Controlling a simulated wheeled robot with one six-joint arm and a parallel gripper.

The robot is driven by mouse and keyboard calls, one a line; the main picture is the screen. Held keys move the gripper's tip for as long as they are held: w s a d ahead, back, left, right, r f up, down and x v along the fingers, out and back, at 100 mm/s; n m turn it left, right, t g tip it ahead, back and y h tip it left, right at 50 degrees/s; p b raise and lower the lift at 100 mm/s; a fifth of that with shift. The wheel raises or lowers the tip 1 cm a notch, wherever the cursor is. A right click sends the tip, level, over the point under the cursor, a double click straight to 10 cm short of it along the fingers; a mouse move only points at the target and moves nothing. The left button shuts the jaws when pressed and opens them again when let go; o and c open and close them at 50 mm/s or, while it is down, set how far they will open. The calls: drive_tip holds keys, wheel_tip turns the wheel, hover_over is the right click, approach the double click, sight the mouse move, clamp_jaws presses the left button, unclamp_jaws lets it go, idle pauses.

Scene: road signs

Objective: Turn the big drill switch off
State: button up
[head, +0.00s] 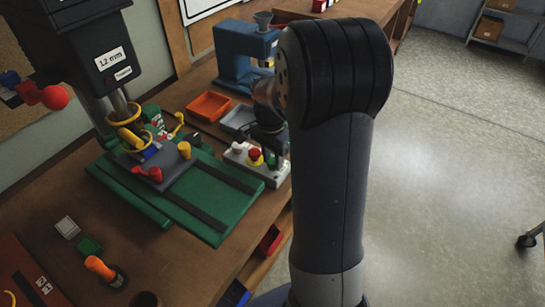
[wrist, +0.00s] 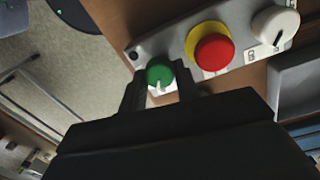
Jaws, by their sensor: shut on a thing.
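The big drill (head: 90,50), black with a "12 mm" label, stands at the left in the head view. A pale control box (head: 262,174) sits at the right of its green base and also shows in the wrist view (wrist: 145,48). It carries a green knob (wrist: 159,74) with a white pointer mark, a red button (wrist: 214,52) on a yellow ring and a white knob (wrist: 275,24) with a dark pointer line. My gripper (wrist: 160,88) is shut on the green knob, one finger on each side. In the head view my arm partly hides the gripper.
A smaller blue machine (head: 238,58) stands behind, with an orange tray (head: 208,106) and a grey tray (head: 238,119) in front. The green base plate (head: 205,225) with clamps lies left of the box. Open floor (head: 460,160) is at the right.

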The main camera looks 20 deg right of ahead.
sight(271, 160)
drive_tip(key=o, duration=1)
drive_tip(key=shift+c, duration=0.2)
wheel_tip(271, 160, up, 11)
drive_tip(key=shift+w, duration=0.2)
drive_tip(key=shift+a+f, duration=0.1)
drive_tip(key=shift+f, duration=0.05)
drive_tip(key=f, duration=1)
drive_tip(key=shift+s+f, duration=0.25)
drive_tip(key=shift+f, duration=0.15)
